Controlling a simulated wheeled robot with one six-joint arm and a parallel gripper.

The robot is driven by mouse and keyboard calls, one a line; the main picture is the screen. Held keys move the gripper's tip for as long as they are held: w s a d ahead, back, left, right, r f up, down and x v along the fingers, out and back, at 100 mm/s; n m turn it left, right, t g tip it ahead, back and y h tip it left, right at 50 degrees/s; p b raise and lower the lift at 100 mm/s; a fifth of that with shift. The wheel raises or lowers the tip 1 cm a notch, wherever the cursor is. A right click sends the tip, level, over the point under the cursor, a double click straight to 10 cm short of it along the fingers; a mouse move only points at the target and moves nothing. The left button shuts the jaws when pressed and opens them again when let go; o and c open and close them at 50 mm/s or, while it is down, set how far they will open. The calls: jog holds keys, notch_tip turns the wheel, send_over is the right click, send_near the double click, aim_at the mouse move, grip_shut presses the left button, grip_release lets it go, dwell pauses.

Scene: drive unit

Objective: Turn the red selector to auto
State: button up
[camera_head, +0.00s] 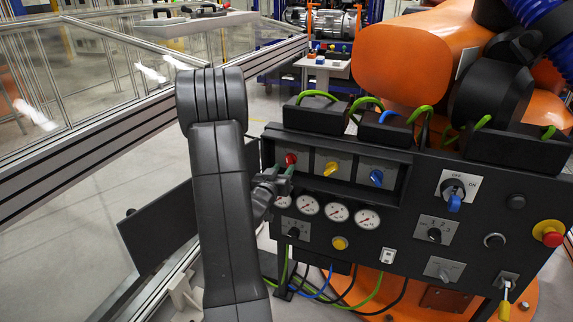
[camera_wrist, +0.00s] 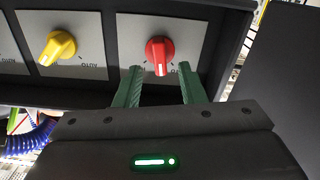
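The red selector (camera_head: 291,159) is a round knob at the left end of a row on the black control panel (camera_head: 470,245). In the wrist view the red selector (camera_wrist: 159,50) has its white pointer mark toward the picture's bottom. Lettering beside it is upside down and partly covered by a finger, so I cannot read it fully. My gripper (camera_wrist: 160,67) has two green fingers, spread apart, one on each side of the selector's lower part with a gap between. It looks empty. In the head view my gripper (camera_head: 289,170) is at the selector, partly hidden by my wrist.
A yellow selector (camera_head: 330,169) and a blue selector (camera_head: 376,177) sit right of the red one. Gauges (camera_head: 338,212) lie below. A red emergency button (camera_head: 552,235) is at far right. An orange robot (camera_head: 400,65) stands behind. A glass-walled fence (camera_head: 80,80) is left.

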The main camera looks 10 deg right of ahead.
aim_at(287, 163)
jog(key=shift+x, duration=1.85)
grip_shut()
jog(key=n, duration=0.3)
jog(key=shift+n, duration=0.3)
jog(key=shift+n+p, duration=0.3)
jog(key=shift+n, duration=1.4)
